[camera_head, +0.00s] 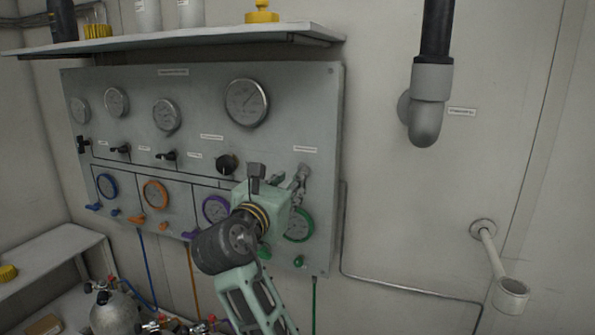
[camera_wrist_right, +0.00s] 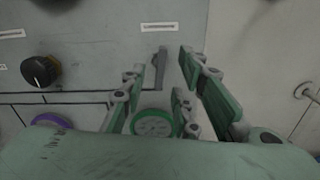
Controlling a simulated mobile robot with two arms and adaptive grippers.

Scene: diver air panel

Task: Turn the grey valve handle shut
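The grey valve handle (camera_wrist_right: 160,70) is a short upright lever on the right part of the grey panel (camera_head: 205,85), under a small white label and above a green-ringed gauge. In the head view the handle (camera_head: 304,172) is partly masked by my right gripper (camera_head: 284,188). In the right wrist view my right gripper's green fingers (camera_wrist_right: 163,82) are spread, one to each side of the handle, with gaps visible on both sides. I cannot tell how deep the handle sits between them. My left gripper is not in view.
A black knob (camera_head: 227,164) is left of the gripper. Gauges with blue, orange and purple rings line the lower panel. A shelf (camera_head: 190,39) overhangs the panel. A grey pipe elbow (camera_head: 426,115) and a wall bracket (camera_head: 510,292) stand to the right.

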